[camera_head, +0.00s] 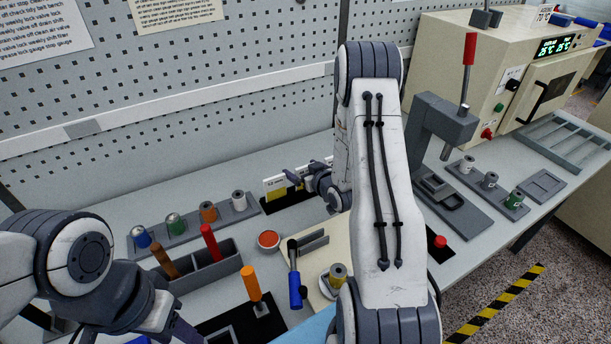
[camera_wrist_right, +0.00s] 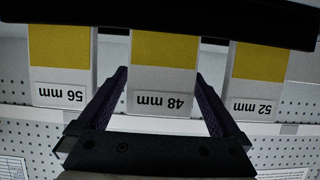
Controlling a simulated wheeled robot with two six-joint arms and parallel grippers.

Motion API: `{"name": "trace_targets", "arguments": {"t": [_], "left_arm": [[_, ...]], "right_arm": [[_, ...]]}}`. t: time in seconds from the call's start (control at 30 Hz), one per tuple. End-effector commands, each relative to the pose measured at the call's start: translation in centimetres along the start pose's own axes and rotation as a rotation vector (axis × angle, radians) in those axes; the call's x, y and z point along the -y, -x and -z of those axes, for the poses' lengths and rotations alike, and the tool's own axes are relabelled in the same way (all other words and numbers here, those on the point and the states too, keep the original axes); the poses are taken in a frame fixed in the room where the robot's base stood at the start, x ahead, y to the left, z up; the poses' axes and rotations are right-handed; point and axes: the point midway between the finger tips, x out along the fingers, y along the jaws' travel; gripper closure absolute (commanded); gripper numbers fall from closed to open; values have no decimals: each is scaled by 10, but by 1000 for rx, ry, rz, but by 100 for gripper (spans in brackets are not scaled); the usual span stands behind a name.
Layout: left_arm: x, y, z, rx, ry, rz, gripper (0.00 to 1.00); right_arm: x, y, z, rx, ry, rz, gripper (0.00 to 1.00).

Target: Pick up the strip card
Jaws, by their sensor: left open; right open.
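Three white cards with yellow strips stand in a dark holder (camera_head: 290,198) at the back of the bench. The right wrist view shows them upside down, labelled 56 mm (camera_wrist_right: 60,68), 48 mm (camera_wrist_right: 162,66) and 52 mm (camera_wrist_right: 258,78). My right gripper (camera_wrist_right: 162,78) is open, with one finger on each side of the 48 mm card. I cannot tell whether the fingers touch it. In the head view, my right gripper (camera_head: 298,181) is at the cards and partly hides them. My left gripper (camera_head: 172,328) is open at the lower left, partly cut off by the frame.
A rack of coloured spools (camera_head: 175,226) and a grey bin (camera_head: 205,266) with handled tools stand left of the cards. A red-filled cup (camera_head: 268,240) is in front. A lever press (camera_head: 440,125) and an oven (camera_head: 510,75) stand right. The perforated wall (camera_head: 200,100) is close behind.

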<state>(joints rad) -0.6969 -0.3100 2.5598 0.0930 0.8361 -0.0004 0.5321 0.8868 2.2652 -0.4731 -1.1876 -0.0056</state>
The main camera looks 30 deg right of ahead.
Motion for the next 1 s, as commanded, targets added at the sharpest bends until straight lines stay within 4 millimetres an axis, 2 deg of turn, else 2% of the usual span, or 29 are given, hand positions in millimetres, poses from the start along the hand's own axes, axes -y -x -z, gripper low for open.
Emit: {"name": "trace_targets", "arguments": {"t": [0.1,0.3,0.33,0.47,0.5,0.53,0.83,1.0], "left_arm": [[0,3,0,0,0,0,53],[0,2,0,0,0,0,53],[0,2,0,0,0,0,53],[0,2,0,0,0,0,53],[0,2,0,0,0,0,53],[0,2,0,0,0,0,53],[0,2,0,0,0,0,53],[0,-2,0,0,0,0,53]], "right_arm": [[1,-9,0,1,-1,1,0],[0,-10,-1,0,-1,0,0],[0,-10,-1,1,-1,0,4],[0,-9,-1,0,-1,0,54],[0,-9,-1,0,-1,0,69],[0,-9,-1,0,-1,0,74],[0,-9,2,-1,0,0,74],[0,-5,11,-2,1,0,74]]}}
